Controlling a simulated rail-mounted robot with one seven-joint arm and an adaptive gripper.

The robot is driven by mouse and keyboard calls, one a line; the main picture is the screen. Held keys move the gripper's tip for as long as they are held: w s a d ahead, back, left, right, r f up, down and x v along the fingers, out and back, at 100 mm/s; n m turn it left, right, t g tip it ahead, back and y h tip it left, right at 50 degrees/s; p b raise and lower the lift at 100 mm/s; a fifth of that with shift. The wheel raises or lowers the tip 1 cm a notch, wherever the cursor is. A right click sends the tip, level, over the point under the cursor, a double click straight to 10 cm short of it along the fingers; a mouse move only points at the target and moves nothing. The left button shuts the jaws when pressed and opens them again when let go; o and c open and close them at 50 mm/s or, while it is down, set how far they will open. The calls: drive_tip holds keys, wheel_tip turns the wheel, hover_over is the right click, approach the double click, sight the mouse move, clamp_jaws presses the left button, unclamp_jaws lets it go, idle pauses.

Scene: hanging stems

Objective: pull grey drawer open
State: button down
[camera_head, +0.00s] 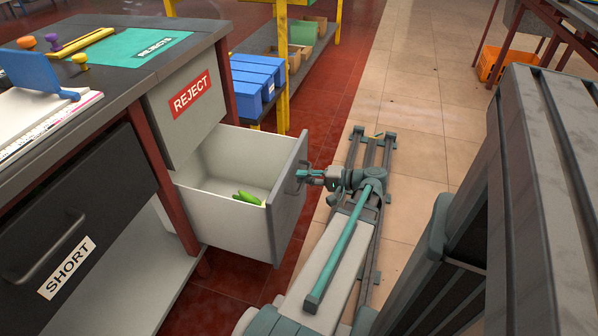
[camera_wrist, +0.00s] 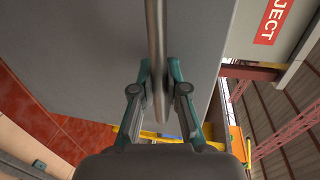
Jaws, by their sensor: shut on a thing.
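The grey drawer (camera_head: 222,205) stands pulled out from the cabinet under the red REJECT label (camera_head: 191,94) in the head view. Green objects (camera_head: 248,198) lie inside it near the front. My gripper (camera_head: 303,176) is at the outside of the drawer's front panel (camera_head: 287,206). In the wrist view, my gripper (camera_wrist: 158,82) has its two teal fingers closed on either side of the bar handle (camera_wrist: 156,40). The drawer front (camera_wrist: 70,65) fills the left and middle of that view. The REJECT label also shows in the wrist view (camera_wrist: 272,22).
A black drawer labelled SHORT (camera_head: 66,267) is shut at the left. The bench top (camera_head: 110,75) holds a teal REJECTS mat (camera_head: 130,47), knobs and papers. Blue bins (camera_head: 257,78) stand on a shelf behind the open drawer.

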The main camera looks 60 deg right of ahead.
drive_tip(key=shift+s, duration=0.3)
drive_tip(key=c, duration=1.2)
unclamp_jaws()
drive_tip(key=shift+s, duration=0.1)
drive_tip(key=v, duration=1.2)
drive_tip(key=shift+a, duration=0.1)
